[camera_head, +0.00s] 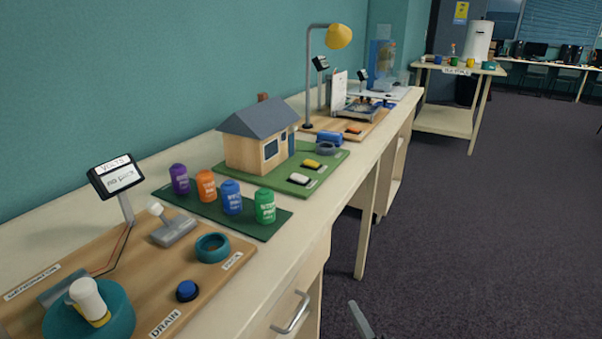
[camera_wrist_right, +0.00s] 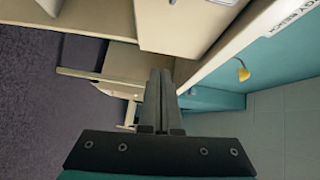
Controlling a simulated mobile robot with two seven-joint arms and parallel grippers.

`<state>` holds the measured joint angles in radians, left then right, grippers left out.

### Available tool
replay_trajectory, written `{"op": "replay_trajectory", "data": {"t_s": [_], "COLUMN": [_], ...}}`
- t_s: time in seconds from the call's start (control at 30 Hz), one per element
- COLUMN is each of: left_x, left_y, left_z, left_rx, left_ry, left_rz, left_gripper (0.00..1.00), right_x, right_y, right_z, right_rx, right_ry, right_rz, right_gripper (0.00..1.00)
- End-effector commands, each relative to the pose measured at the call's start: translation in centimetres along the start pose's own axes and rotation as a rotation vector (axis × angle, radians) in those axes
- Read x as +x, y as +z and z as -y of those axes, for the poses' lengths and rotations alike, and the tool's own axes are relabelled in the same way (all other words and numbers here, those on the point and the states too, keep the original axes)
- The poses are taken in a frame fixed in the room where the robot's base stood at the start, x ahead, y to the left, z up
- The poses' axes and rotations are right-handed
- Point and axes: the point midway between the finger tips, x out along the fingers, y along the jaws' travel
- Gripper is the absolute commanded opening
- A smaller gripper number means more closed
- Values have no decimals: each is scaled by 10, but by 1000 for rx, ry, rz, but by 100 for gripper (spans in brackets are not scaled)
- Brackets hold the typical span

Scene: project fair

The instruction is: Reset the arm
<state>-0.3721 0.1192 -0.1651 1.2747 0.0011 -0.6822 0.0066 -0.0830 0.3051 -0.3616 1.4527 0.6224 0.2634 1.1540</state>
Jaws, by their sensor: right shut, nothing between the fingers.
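My right gripper (camera_head: 361,320) shows only as a small grey tip at the bottom edge of the head view, over the dark floor and to the right of the bench. In the right wrist view, the right gripper (camera_wrist_right: 162,85) has its two dark fingers side by side, shut, with nothing between them. It is apart from the bench and touches nothing that I can see. My left gripper does not show in the head view.
A long bench (camera_head: 285,262) runs along the teal wall, bearing a generator board (camera_head: 130,262), several coloured cans, a model house (camera_head: 262,140) and a yellow lamp (camera_head: 339,36). A drawer handle (camera_head: 292,313) sticks out. Carpet (camera_head: 490,230) at right is clear.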

Motion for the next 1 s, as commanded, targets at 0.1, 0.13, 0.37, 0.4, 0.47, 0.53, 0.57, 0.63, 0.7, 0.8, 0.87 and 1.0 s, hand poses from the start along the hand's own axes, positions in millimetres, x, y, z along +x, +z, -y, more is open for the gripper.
{"op": "replay_trajectory", "data": {"t_s": [0.1, 0.13, 0.37, 0.4, 0.47, 0.53, 0.57, 0.63, 0.7, 0.8, 0.87, 1.0], "left_x": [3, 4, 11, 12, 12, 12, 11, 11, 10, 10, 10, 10], "left_y": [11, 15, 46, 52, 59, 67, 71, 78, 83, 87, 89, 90], "left_z": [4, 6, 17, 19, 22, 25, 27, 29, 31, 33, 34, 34], "left_rx": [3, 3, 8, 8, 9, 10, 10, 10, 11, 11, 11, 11], "left_ry": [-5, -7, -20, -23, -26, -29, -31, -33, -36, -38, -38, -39], "left_rz": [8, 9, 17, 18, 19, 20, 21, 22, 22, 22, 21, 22], "left_gripper": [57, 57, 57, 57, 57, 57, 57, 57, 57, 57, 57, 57], "right_x": [-21, -30, -138, -162, -199, -242, -259, -295, -323, -351, -360, -367], "right_y": [-3, -4, -4, -3, -1, 3, 4, 8, 11, 14, 16, 16], "right_z": [-58, -76, -215, -234, -259, -283, -290, -304, -313, -320, -323, -324], "right_rx": [-203, -273, -791, -867, -970, -1070, -1106, -1175, -1225, -1268, -1281, -1293], "right_ry": [170, 225, 660, 725, 814, 902, 931, 986, 1023, 1051, 1060, 1065], "right_rz": [15, 28, 274, 338, 446, 576, 630, 748, 845, 944, 979, 1006], "right_gripper": [0, 0, 0, 0, 0, 0, 0, 0, 0, 0, 0, 0]}}
